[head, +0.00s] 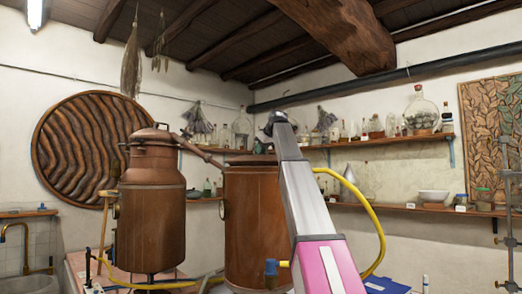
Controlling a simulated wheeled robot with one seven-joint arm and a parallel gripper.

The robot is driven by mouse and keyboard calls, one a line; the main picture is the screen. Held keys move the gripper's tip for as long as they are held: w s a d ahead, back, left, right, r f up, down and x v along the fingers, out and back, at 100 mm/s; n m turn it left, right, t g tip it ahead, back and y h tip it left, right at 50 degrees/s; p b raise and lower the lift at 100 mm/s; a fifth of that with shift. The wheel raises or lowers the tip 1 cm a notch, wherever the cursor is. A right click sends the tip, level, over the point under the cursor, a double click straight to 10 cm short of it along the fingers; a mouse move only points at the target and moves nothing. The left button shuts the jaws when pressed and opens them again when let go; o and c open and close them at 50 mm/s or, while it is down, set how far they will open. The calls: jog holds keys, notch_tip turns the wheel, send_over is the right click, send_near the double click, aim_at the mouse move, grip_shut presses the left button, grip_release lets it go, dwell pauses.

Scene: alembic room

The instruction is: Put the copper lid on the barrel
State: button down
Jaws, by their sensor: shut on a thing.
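A large copper barrel (252,215) stands in the middle of the head view, partly covered on its right by my arm. A flat brown top edge (248,160) shows on it; I cannot tell whether this is a lid or the rim. To its left stands a copper vessel (151,215) with a narrower domed top (152,145). I cannot make out a separate copper lid. My arm rises in front of the barrel's right side to a dark joint above its top. My gripper is not visible, nor what it holds.
A copper pipe (203,154) runs from the left vessel toward the barrel. A yellow hose (376,225) loops right of my arm. Shelves with glassware (421,117) line the back wall. A blue book or folder (386,285) lies at lower right, and a sink (25,283) is at lower left.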

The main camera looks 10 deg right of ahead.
dwell(0.4)
jog(key=shift+f, duration=0.75)
jog(key=shift+f, duration=0.2)
dwell(0.7)
jog(key=c, duration=1.1)
grip_release()
jog(key=v, duration=1)
jog(key=shift+s+d+r, duration=0.15)
jog(key=shift+s+r, duration=0.1)
jog(key=shift+s, duration=0.05)
jog(key=shift+s, duration=0.1)
